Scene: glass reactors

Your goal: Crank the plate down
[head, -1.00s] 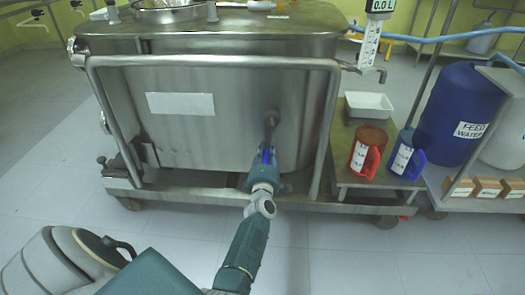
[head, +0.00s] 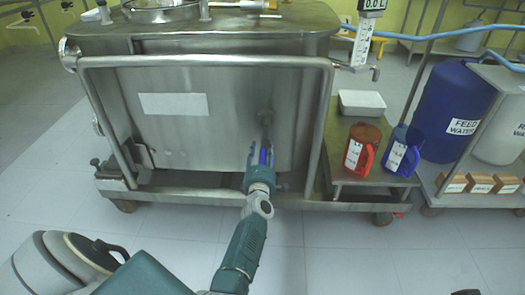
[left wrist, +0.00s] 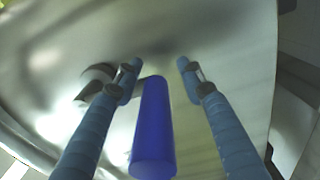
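The steel tank (head: 215,135) stands in front of me. A crank on its front wall has a grey hub (head: 266,115) and a blue handle (head: 263,157). My left gripper (head: 265,152) is at the crank, its fingers apart on either side of the blue handle. In the left wrist view, the blue handle (left wrist: 153,130) lies between the spread fingers of the gripper (left wrist: 158,75), with a gap on both sides. A grey metal piece (left wrist: 97,78) shows behind the left finger there. I cannot make out the plate. My right gripper is out of view.
A steel rail (head: 200,61) frames the tank front. To the right, a low steel stand (head: 340,178) holds a red jug (head: 362,147), a blue jug (head: 402,150) and a white tray (head: 361,103). A blue drum (head: 455,105) stands beyond. The floor in front is clear.

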